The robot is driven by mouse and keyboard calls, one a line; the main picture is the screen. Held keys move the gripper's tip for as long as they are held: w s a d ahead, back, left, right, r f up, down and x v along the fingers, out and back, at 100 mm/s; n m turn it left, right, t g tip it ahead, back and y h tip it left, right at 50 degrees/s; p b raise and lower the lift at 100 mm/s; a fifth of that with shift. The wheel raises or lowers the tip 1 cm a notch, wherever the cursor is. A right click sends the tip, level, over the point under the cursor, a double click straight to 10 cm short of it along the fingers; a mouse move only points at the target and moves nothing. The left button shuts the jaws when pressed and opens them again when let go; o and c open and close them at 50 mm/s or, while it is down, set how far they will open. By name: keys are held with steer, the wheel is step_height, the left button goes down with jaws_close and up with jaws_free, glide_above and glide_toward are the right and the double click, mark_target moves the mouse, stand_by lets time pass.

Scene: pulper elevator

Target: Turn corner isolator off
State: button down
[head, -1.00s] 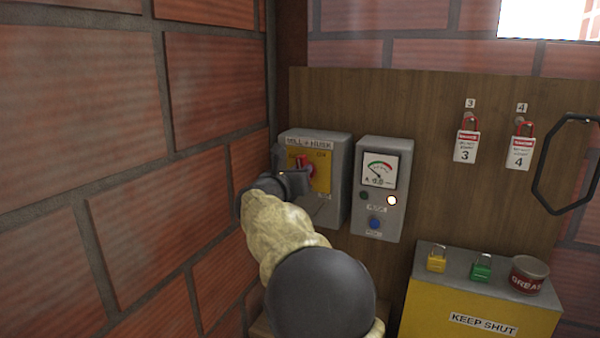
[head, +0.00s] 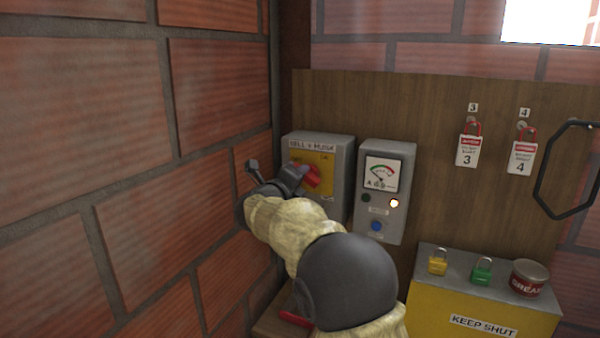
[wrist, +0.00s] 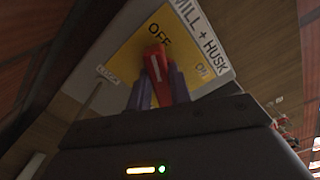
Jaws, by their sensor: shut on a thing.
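The corner isolator is a grey box (head: 345,165) labelled MILL + HUSK, with a yellow plate (head: 325,161) and a red rotary handle (head: 313,178). In the wrist view the red handle (wrist: 157,66) has a white mark, and its end points at the word OFF on the yellow plate (wrist: 128,55). The word ON is to the right of it. My gripper (wrist: 161,88) is shut on the handle, one finger on each side. In the head view my gripper (head: 301,174) reaches the box from the lower left and hides part of the handle.
A brick wall (head: 90,150) stands close on the left of my arm. A grey meter box (head: 396,215) is just right of the isolator. Two red tagged padlocks (head: 469,145) hang on the board. A yellow box (head: 430,308) carries two padlocks and a grease tin (head: 528,278).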

steer(key=n, duration=0.1)
steer(key=n+p, duration=0.1)
steer(key=n, duration=0.1)
steer(key=n+p, duration=0.1)
steer(key=n, duration=0.1)
steer(key=shift+a+f, duration=0.1)
steer(key=shift+f, duration=0.15)
steer(key=shift+f+n, duration=0.1)
steer(key=shift+n, duration=0.2)
steer(key=c, duration=1.3)
jaws_free()
steer(key=shift+s, duration=0.1)
steer(key=b+v, duration=0.5)
steer(key=v, duration=1.2)
steer(key=shift+s+a, duration=0.1)
